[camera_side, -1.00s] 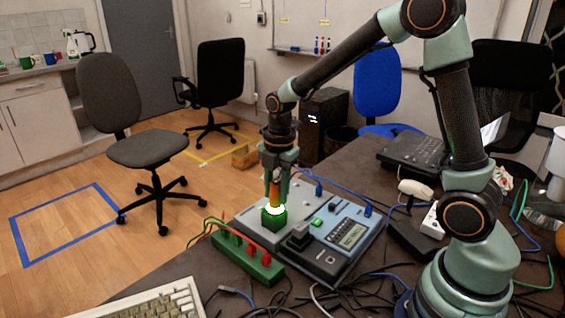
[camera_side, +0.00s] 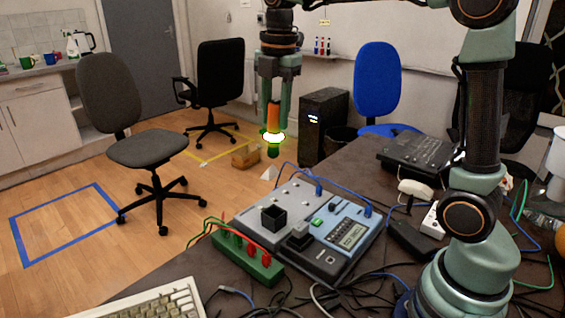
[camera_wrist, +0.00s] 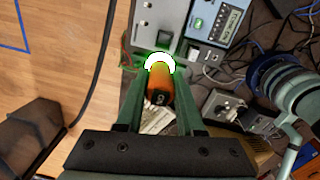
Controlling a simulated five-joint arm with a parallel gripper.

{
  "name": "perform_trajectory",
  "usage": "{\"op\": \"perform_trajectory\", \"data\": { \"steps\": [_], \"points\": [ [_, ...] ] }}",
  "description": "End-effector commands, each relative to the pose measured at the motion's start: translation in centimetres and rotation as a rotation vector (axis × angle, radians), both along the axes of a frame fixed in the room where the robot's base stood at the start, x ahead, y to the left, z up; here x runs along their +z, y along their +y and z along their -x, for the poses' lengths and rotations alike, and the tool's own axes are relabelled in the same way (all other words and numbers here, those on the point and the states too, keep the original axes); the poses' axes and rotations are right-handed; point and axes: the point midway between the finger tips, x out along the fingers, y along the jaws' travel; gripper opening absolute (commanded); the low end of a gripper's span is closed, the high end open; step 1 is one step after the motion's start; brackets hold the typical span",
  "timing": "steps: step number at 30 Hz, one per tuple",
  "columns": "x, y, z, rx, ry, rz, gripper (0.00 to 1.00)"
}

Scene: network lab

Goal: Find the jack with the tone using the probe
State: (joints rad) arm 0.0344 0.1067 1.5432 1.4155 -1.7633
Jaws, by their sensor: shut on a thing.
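My gripper (camera_side: 272,108) is shut on the orange probe (camera_side: 273,116), which has a bright white-green glowing ring and a dark green tip. It hangs upright in the air, well above the panel and apart from it. In the wrist view the probe (camera_wrist: 160,88) sits between the fingers, its glow at the far end. The grey panel (camera_side: 248,222) lies on the table with a black square socket (camera_side: 273,218) that looks dark and empty. A blue-grey tester with a display (camera_side: 347,233) adjoins it. No marked tone jack can be told apart.
A green block with red clips (camera_side: 250,258) stands at the panel's front left. Blue cables (camera_side: 345,189) arch over the panel's back. A keyboard (camera_side: 155,302), loose black cables and a black desk phone (camera_side: 413,153) also lie on the table.

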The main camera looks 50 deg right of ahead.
Motion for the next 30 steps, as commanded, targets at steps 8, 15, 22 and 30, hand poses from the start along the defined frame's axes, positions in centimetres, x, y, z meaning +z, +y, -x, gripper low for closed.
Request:
{"op": "perform_trajectory", "data": {
  "steps": [8,15,22,30],
  "points": [
    [2.0,0.0,0.0,0.0,-0.002,0.0,0.0],
    [3.3,0.0,0.0,0.0,0.0,0.0,0.0],
    [4.5,0.0,-0.1,0.0,-0.001,0.0,0.0],
    [5.6,0.0,0.0,0.0,0.0,0.0,0.0]
  ]
}}
